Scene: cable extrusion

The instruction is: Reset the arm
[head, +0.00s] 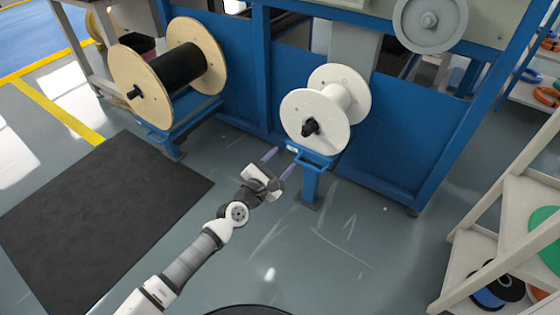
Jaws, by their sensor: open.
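My arm (195,255) reaches from the bottom left up toward the middle of the head view. My gripper (279,161) is open, with its two fingers apart and nothing visible between them. It appears just left of and below the white spool (345,88), near the blue stand (310,184) that carries this spool. The gripper looks apart from the spool; whether a finger touches the stand is hard to tell.
A wooden spool with black cable (178,67) sits on a blue stand at the upper left. A blue machine frame (395,150) spans the back. A black mat (95,220) lies at left. A shelf (462,262) with coils stands at right. The grey floor (340,255) between is clear.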

